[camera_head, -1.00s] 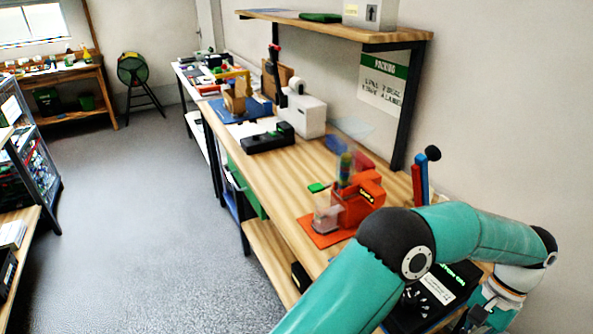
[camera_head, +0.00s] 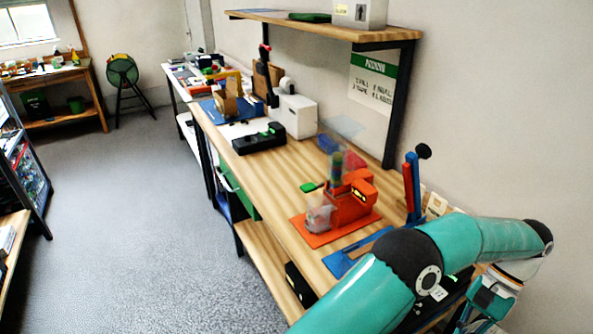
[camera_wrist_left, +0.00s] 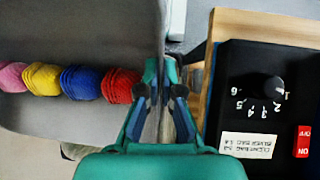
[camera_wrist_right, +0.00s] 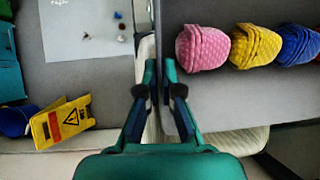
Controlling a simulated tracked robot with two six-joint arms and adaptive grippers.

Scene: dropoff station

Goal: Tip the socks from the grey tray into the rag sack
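The grey tray (camera_wrist_left: 55,125) shows in the left wrist view, holding a row of balled socks: pink, yellow (camera_wrist_left: 43,79), blue and red. The same grey tray (camera_wrist_right: 225,105) shows in the right wrist view, with pink (camera_wrist_right: 202,48), yellow and blue socks at the right. My left gripper (camera_wrist_left: 161,75) is shut on one tray wall, close to the red socks. My right gripper (camera_wrist_right: 160,78) is shut on the opposite wall, near the pink socks. The tray is outside the head view. I cannot make out the rag sack in any view.
A wooden bench (camera_head: 282,170) bears an orange device (camera_head: 350,205) and a black box (camera_head: 260,139). A black control box (camera_wrist_left: 270,115) is beside the left gripper. A yellow warning sign (camera_wrist_right: 62,122) is at left in the right wrist view. Grey floor (camera_head: 140,220) is open.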

